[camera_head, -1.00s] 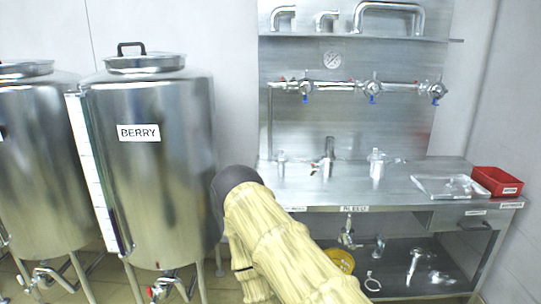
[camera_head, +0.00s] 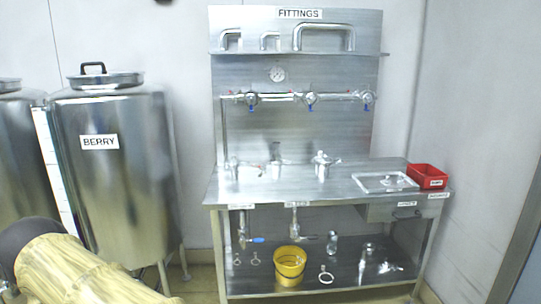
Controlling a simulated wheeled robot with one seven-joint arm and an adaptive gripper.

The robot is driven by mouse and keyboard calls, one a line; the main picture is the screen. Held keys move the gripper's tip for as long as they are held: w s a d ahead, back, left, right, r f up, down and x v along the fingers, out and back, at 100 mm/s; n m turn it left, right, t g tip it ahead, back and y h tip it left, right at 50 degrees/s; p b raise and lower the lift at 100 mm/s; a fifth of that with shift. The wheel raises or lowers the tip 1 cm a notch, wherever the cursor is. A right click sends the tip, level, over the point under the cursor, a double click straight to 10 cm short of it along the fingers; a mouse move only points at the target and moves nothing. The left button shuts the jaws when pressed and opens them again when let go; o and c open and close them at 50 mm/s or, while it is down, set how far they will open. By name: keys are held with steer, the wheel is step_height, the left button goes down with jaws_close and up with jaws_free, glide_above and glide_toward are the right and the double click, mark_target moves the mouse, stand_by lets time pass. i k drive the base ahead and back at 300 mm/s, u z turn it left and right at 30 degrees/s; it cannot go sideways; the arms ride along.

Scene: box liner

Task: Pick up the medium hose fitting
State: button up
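Three bent steel pipe fittings stand on the top shelf under the FITTINGS sign. The left one (camera_head: 231,37) looks middle-sized, the centre one (camera_head: 270,40) is the smallest and the right one (camera_head: 324,28) is the largest. I cannot tell for certain which fitting is the medium hose fitting. Several other metal fittings stand on the steel worktop, including one in the middle (camera_head: 322,166). My covered arm shows at the lower left, well away from the fittings. My gripper is out of view.
The steel bench (camera_head: 300,187) has a lower shelf with a yellow bucket (camera_head: 290,265) and loose metal parts. A red bin (camera_head: 427,175) and a clear tray (camera_head: 385,182) sit at its right end. The BERRY tank (camera_head: 115,185) stands to the left.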

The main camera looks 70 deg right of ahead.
mark_target(276, 157)
steer(key=z, duration=0.15)
steer(key=i, duration=1.65)
steer(key=z, duration=0.9)
steer(key=i, duration=1.2)
steer(key=z, duration=1.65)
steer(key=i, duration=0.6)
steer(key=z, duration=0.55)
